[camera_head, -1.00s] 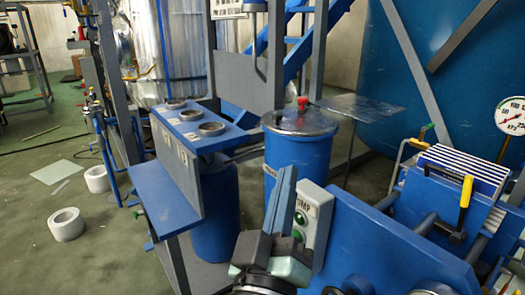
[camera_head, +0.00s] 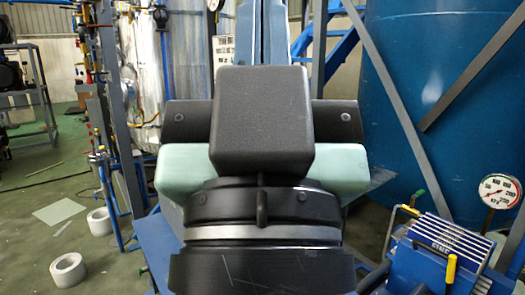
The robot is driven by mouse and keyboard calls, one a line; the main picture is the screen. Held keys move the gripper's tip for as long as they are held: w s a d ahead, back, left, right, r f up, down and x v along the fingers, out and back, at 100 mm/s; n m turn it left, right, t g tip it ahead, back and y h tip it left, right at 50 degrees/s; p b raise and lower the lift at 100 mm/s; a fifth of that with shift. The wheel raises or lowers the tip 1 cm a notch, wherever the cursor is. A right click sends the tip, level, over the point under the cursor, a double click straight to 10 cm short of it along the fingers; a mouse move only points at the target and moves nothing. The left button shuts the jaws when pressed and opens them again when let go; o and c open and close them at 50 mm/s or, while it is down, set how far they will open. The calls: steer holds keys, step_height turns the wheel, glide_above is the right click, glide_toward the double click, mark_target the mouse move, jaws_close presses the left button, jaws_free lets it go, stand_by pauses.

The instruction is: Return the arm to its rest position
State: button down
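My gripper (camera_head: 263,25) fills the middle of the head camera view, seen from behind and close to the camera. Its black body and pale green side parts are large, and its blue-grey fingers point away and up to the top edge. The fingers stand close together, and I see nothing held between them. The finger ends are at or beyond the picture's edge. My gripper hides most of the blue rig behind it.
A pressure gauge (camera_head: 499,191) and a blue unit with a ribbed top (camera_head: 445,240) stand at right. A large blue tank (camera_head: 440,70) is behind. White tape rolls (camera_head: 68,270) lie on the floor at left, where floor is open.

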step_height(320, 180, up, 16)
steer(key=p, duration=1.3)
steer(key=shift+f, duration=0.15)
